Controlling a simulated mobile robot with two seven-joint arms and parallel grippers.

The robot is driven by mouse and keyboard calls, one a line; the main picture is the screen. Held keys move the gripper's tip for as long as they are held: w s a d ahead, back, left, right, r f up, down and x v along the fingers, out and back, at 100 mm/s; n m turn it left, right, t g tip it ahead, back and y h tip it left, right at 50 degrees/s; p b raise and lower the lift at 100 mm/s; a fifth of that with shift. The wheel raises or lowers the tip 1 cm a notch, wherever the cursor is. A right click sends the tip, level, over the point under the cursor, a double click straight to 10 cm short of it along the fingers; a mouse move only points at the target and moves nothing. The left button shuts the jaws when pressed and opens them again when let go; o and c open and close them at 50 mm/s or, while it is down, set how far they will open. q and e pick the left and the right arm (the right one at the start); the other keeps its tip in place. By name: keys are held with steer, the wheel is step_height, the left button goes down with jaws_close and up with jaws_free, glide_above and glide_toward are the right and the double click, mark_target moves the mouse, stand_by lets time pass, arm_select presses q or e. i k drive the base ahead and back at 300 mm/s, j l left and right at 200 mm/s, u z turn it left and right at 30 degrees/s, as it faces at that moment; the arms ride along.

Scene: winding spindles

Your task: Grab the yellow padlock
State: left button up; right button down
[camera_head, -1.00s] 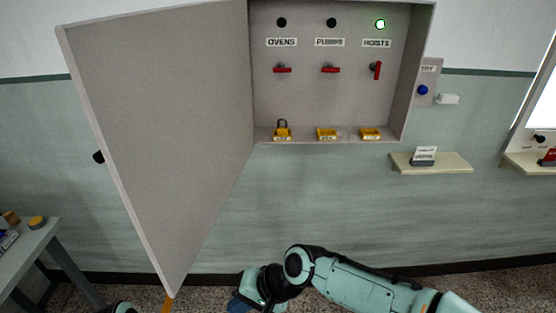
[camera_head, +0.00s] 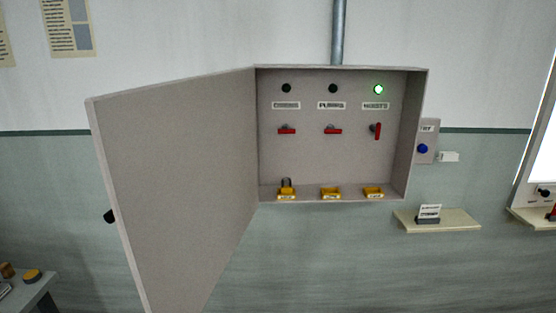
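The yellow padlock (camera_head: 286,188) with a grey shackle stands upright at the left end of the bottom ledge of the open wall cabinet (camera_head: 416,140). It appears to sit in or on a yellow holder, but the two are too small to separate clearly. Two more yellow holders, a middle one (camera_head: 331,193) and a right one (camera_head: 373,192), sit along the same ledge and look empty. Neither of my grippers shows in the head view now.
The cabinet door (camera_head: 180,190) stands open to the left. Inside are red switch handles, the right one (camera_head: 376,131) upright, and a lit green lamp (camera_head: 378,89). A small shelf (camera_head: 455,221) is at right, a grey table (camera_head: 30,297) at lower left.

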mark_target(284, 189)
steer(key=i+j+z, duration=0.1)
steer(key=j+z, duration=0.35)
steer(key=j, duration=0.55)
steer(key=j+z, duration=0.5)
steer(key=j, duration=0.5)
steer(key=l+u, duration=0.25)
steer(key=l, duration=0.25)
steer(key=i+l+u, duration=0.1)
steer(key=l+u, duration=0.15)
steer(key=l, duration=0.3)
steer(key=i+l+u, duration=0.15)
steer(key=l+u, duration=0.3)
